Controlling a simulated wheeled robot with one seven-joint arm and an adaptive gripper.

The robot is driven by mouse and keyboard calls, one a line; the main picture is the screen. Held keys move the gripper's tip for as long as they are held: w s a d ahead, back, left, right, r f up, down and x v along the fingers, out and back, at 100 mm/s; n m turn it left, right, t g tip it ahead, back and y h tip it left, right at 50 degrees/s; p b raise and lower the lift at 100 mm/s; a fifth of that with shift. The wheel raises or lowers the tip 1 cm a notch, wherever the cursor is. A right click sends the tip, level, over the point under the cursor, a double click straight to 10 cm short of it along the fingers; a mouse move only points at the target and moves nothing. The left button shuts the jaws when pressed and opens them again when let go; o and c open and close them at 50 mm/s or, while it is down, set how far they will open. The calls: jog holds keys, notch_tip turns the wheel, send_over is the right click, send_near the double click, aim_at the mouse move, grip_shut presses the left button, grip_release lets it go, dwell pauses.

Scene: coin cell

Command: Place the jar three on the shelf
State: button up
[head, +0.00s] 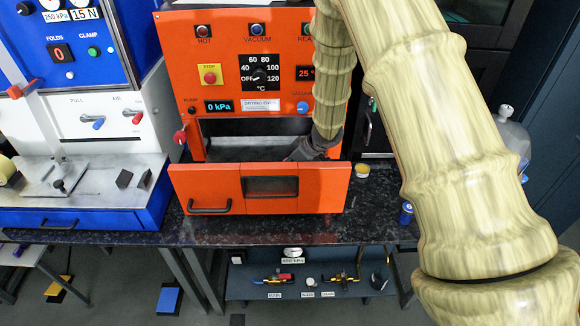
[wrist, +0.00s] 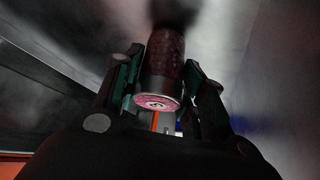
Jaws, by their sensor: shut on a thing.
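My gripper (head: 312,146) reaches into the open chamber of the orange drying oven (head: 180,50) in the head view. In the wrist view my gripper (wrist: 165,85) is shut on a jar (wrist: 165,60) with dark red contents and a pink-and-white labelled end facing the camera. I cannot read the number on that end. In the head view the jar is hidden inside the oven. The oven's shelf (head: 230,150) shows as a grey surface inside the chamber. Whether the jar touches it I cannot tell.
The oven's door (head: 210,180) is folded down, with a window and a handle, over the dark counter (head: 290,230). A yellow-topped jar (head: 362,171) and a blue item (head: 406,213) stand right of the oven. A blue-and-white press (head: 90,110) stands left. Grey walls surround the gripper closely.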

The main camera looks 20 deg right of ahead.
jog(key=shift+f, duration=0.2)
jog(key=o, duration=1.1)
jog(key=shift+b+v, duration=0.65)
jog(key=shift+v, duration=3.2)
